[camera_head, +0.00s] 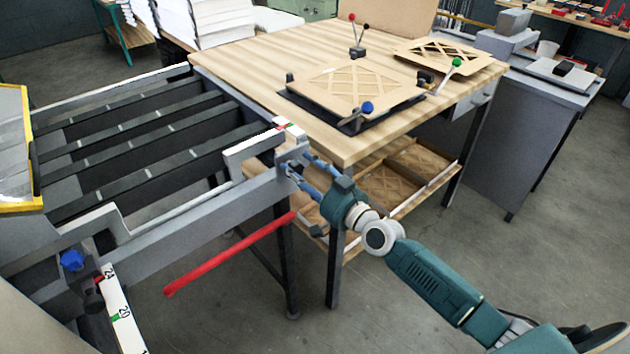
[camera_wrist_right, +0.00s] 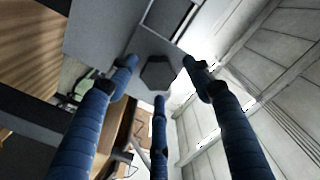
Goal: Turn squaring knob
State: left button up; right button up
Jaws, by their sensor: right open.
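My right gripper (camera_head: 292,168) is open, with its blue fingers at the end of the grey rail (camera_head: 190,220) of the slatted machine. In the right wrist view, a dark many-sided knob (camera_wrist_right: 158,72) on a grey plate lies ahead, between the spread fingertips (camera_wrist_right: 159,80). I cannot tell whether the fingers touch it. In the head view the gripper hides this spot. Another knob, a blue one (camera_head: 72,260), sits on the machine's near left part, well away from the gripper. My left gripper is not in view.
A wooden workbench (camera_head: 240,70) stands just beyond the gripper, with a dark clamping frame (camera_head: 345,125) and brown lattice panels (camera_head: 360,85) on it. A red bar (camera_head: 230,253) sticks out below the rail. The floor at the right is clear.

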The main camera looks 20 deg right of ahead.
jog(key=v, duration=1.1)
jog(key=shift+w+r, duration=0.1)
jog(key=s+d+f+g+h, duration=0.2)
jog(key=d+f, duration=0.1)
jog(key=f, duration=0.9)
jog(key=s+d+f+g+h, duration=0.2)
jog(key=d+f, duration=0.1)
jog(key=f, duration=0.8)
jog(key=s+f+n+g+h, duration=0.1)
jog(key=s+f+g, duration=0.1)
jog(key=s+f, duration=0.45)
jog(key=s+f+g, duration=0.1)
jog(key=s+f, duration=0.2)
jog(key=f, duration=0.7)
jog(key=s+a+f+n+g, duration=0.1)
jog(key=s+f, duration=0.5)
jog(key=s, duration=0.6)
jog(key=s+a+f+n+g, duration=0.1)
jog(key=s+a+f+g, duration=0.2)
jog(key=s, duration=0.9)
jog(key=s+a+f+n+g+h, duration=0.1)
jog(key=s+f+g, duration=0.4)
jog(key=s+f, duration=0.6)
jog(key=shift+s+a+f, duration=0.2)
jog(key=shift+s+a, duration=0.35)
jog(key=shift+a, duration=0.25)
